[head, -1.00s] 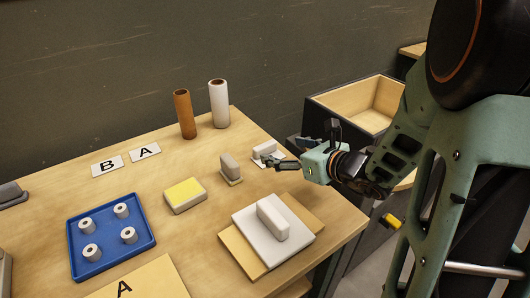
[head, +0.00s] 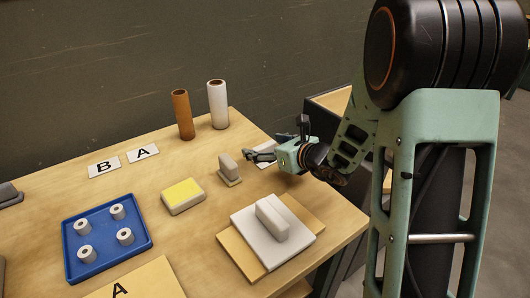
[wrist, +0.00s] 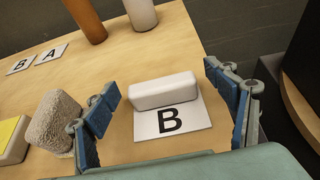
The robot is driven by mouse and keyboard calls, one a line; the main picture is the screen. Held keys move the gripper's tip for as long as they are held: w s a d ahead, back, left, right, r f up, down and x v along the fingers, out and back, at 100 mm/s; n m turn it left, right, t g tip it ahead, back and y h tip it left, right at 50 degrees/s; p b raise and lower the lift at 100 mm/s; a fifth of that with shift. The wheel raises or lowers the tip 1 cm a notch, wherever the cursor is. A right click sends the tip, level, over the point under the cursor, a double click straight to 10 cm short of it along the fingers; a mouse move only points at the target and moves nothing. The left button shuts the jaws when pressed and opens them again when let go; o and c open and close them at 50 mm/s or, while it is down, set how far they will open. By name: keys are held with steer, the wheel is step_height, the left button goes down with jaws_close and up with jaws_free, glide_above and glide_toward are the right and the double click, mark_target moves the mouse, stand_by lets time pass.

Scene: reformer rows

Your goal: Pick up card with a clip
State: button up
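The card with a clip is a white card (wrist: 172,121) marked B with a pale bar-like clip (wrist: 164,91) along its far edge, lying flat on the table. In the head view only part of the card (head: 266,160) shows; my gripper covers the rest. My gripper (head: 260,153) hangs over it. In the wrist view my gripper (wrist: 161,83) is open, one blue-padded finger to the left and one to the right of the clip, with gaps on both sides. I cannot tell its exact height above the card.
A rough beige block on a base (head: 229,168) stands close to my left finger. Farther left are a yellow-topped block (head: 183,195) and a blue tray (head: 106,258) with white rolls. Two tubes (head: 217,105) stand behind. A white plate with a handle (head: 246,238) lies in front.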

steer(key=c, duration=1.2)
steer(key=shift+o, duration=0.2)
steer(key=shift+r, duration=0.1)
